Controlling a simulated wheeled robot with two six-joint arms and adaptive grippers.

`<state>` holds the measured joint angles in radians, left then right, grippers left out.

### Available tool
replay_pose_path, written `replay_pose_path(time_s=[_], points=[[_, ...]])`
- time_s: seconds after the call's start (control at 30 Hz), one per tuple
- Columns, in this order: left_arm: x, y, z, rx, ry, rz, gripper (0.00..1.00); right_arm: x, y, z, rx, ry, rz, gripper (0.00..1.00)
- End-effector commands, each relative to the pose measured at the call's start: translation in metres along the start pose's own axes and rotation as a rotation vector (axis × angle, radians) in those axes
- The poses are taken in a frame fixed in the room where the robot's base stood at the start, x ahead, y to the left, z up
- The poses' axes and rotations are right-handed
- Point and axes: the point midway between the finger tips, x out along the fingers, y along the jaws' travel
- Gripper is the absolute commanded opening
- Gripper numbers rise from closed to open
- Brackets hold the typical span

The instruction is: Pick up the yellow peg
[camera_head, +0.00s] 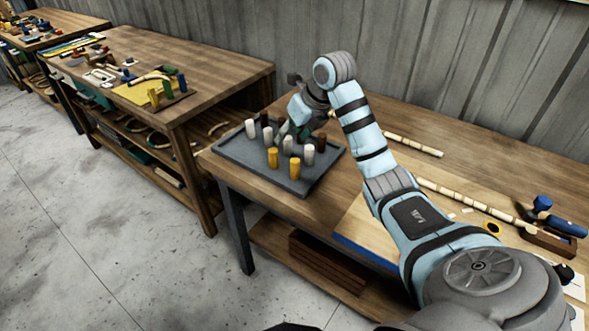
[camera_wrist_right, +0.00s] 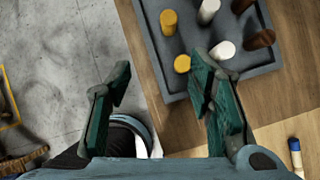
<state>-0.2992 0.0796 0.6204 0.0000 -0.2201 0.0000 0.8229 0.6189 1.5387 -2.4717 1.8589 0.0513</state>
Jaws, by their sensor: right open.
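A grey tray (camera_head: 240,151) sits at the left end of the workbench and holds upright white, dark brown and yellow pegs. Two yellow pegs stand at its near side, one on the left (camera_head: 273,158) and one on the right (camera_head: 295,168). In the right wrist view, one yellow peg (camera_wrist_right: 169,22) is near the top, and the other (camera_wrist_right: 182,64) is close to the right finger. My right gripper (camera_head: 300,112) appears over the tray's back part in the head view. In the wrist view its green fingers (camera_wrist_right: 162,85) are wide apart, with no peg held. My left gripper is out of view.
White pegs (camera_head: 288,145) and dark brown pegs stand close to the yellow ones. Jointed rattan poles (camera_head: 470,202) and a blue-handled tool (camera_head: 560,222) lie on the right of the bench. Another workbench (camera_head: 200,70) stands to the left, across a floor gap.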

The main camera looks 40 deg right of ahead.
Motion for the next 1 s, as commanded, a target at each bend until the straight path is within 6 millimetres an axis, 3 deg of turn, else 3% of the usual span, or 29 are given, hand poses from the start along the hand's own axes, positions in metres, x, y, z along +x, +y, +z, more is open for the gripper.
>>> replay_pose_path(time_s=[0.07,0.17,0.4,0.73,0.83,1.0], points=[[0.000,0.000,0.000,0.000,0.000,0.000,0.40,-0.012,-0.024,-0.010,0.047,0.078,-0.084,0.47],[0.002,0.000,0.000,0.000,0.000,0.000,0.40,-0.002,-0.034,-0.019,0.069,0.117,-0.116,0.47],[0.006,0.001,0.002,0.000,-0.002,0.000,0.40,0.059,-0.039,-0.026,0.066,0.115,-0.114,0.47],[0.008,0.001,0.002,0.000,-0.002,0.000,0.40,0.112,-0.037,-0.039,0.064,0.113,-0.112,0.47],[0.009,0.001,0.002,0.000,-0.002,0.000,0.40,0.123,-0.038,-0.040,0.062,0.112,-0.113,0.47],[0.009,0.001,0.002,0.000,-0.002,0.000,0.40,0.124,-0.039,-0.040,0.061,0.110,-0.113,0.47]])
